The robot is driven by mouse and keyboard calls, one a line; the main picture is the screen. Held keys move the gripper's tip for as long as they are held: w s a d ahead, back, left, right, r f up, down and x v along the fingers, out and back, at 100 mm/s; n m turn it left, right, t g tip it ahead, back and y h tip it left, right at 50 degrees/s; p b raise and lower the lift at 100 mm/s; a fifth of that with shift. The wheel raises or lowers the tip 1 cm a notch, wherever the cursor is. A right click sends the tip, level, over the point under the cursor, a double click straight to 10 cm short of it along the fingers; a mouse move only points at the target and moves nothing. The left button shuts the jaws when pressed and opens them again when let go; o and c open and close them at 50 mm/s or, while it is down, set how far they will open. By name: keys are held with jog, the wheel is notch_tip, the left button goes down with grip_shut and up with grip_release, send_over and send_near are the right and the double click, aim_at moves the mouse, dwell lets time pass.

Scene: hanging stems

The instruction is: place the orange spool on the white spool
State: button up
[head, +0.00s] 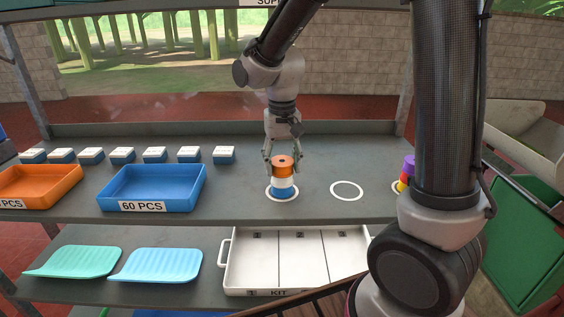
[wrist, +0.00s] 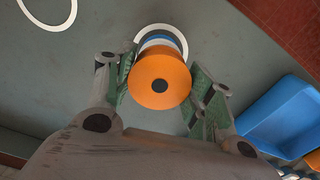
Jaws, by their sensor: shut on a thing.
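The orange spool (head: 282,163) is between the fingers of my gripper (head: 282,155) at the top of a short stack. Under it is the white spool (head: 283,182), and below that a blue spool (head: 283,192) inside a white ring on the shelf. The orange spool looks upright and in line with the white one; whether they touch or a thin gap remains, I cannot tell. In the wrist view the orange spool (wrist: 160,81) hides most of the white and blue spools. My gripper (wrist: 160,95) is shut on the orange spool.
An empty white ring (head: 347,191) lies right of the stack. A purple, red and yellow stack (head: 408,168) is partly hidden by my arm. A blue bin (head: 152,203) and an orange bin stand left. Several small labelled boxes line the back. A white kit tray (head: 232,272) sits below.

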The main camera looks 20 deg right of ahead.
aim_at(282, 161)
jog(key=o, duration=1)
jog(key=shift+f, duration=0.1)
jog(key=shift+o, duration=0.2)
notch_tip(282, 161, up, 11)
jog(key=s+d+r+n+t, duration=0.1)
jog(key=s+d+t, duration=0.3)
jog(key=s+d, duration=1.1)
jog(key=s, duration=0.4)
jog(key=shift+r, duration=0.3)
